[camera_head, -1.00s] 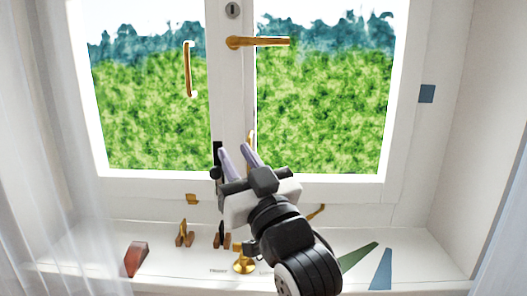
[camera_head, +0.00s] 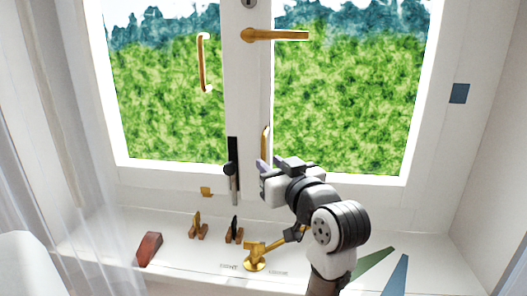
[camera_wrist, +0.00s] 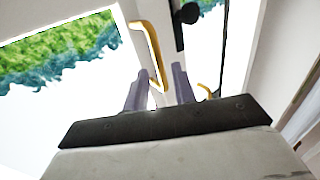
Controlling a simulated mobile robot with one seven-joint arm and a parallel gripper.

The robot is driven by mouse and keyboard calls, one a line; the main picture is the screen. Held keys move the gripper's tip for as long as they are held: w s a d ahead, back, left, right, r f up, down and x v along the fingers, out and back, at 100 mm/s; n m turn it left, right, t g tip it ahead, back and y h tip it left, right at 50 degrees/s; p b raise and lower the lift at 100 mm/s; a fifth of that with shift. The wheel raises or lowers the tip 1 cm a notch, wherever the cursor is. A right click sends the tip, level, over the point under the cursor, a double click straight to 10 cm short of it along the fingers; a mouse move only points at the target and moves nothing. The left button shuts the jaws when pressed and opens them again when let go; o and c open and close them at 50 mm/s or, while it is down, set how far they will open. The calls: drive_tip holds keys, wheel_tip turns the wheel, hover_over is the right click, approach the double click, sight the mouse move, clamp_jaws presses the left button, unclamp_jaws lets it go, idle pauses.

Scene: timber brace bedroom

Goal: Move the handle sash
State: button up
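The right window sash (camera_head: 340,172) bears a brass lever handle (camera_head: 278,35) near its top. A vertical brass piece (camera_head: 265,138) shows low on its inner edge, just above my gripper. My gripper (camera_head: 262,166) is at the lower inner corner of this sash, pointing left. In the wrist view, which appears upside down, my two pale purple fingers (camera_wrist: 160,88) are spread apart. A brass handle (camera_wrist: 147,48) runs down to the gap between them, by the left finger. Contact cannot be told. Whether the sash is ajar is unclear.
The left sash has a brass pull (camera_head: 203,62). A black bolt (camera_head: 231,170) stands at the central joint. The sill holds a red wedge (camera_head: 149,248), small brown-footed pieces (camera_head: 198,228), a brass stay (camera_head: 256,254), and green (camera_head: 370,262) and blue (camera_head: 396,275) wedges. A curtain (camera_head: 75,150) hangs left.

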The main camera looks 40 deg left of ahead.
sight(265, 159)
drive_tip(key=shift+p+x, duration=0.5)
drive_tip(key=shift+x, duration=1.85)
clamp_jaws()
